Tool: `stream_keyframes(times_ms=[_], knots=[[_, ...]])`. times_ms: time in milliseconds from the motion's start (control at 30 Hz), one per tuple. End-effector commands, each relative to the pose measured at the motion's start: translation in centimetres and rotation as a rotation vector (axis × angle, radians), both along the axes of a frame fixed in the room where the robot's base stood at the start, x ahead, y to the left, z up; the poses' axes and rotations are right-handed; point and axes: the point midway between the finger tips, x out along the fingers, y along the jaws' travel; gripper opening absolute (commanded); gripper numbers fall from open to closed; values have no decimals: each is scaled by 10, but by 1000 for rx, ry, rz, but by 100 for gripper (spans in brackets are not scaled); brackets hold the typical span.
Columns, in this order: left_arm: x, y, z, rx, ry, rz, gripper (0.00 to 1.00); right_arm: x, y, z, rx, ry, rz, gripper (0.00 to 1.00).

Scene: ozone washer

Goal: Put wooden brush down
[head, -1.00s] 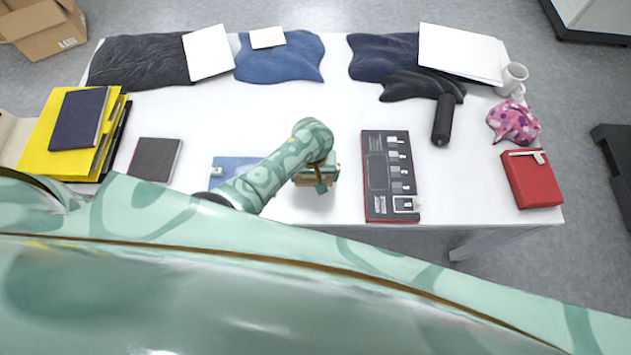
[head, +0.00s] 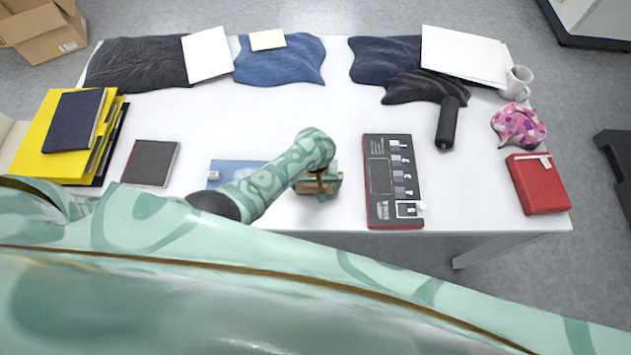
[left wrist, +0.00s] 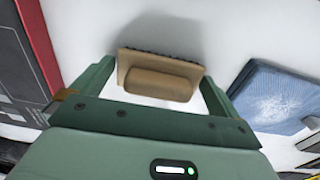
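The wooden brush (left wrist: 160,82) shows in the left wrist view, its rounded tan handle towards the camera and dark bristles along its far edge, over the white table top. My left gripper (left wrist: 157,70) has its two green fingers spread wide, one on each side of the brush. Gaps show beside the handle; whether the fingertips touch the brush's board is not clear. In the head view my left gripper (head: 320,183) is low over the front middle of the table, and my forearm partly covers it. My right gripper is not in view.
The white table (head: 280,120) has free room in its middle. A dark notebook (head: 150,162), a black roller (head: 447,125) and a red box (head: 537,185) lie farther off.

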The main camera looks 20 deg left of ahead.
Motion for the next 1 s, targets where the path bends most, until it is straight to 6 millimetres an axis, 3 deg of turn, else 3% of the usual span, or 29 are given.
stream_keyframes(times_ms=[167, 400, 533, 700, 1000], knots=[[0, -1, 26, -3, -2, 1, 100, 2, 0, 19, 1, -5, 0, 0], [0, -1, 86, -2, -3, 0, 100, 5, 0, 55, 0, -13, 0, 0], [-1, 0, 108, -3, -1, 0, 100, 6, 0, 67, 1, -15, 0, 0], [-1, 1, 122, -1, 0, 1, 100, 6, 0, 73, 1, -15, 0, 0], [-1, 1, 123, 0, 1, 0, 100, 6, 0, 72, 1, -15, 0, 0]])
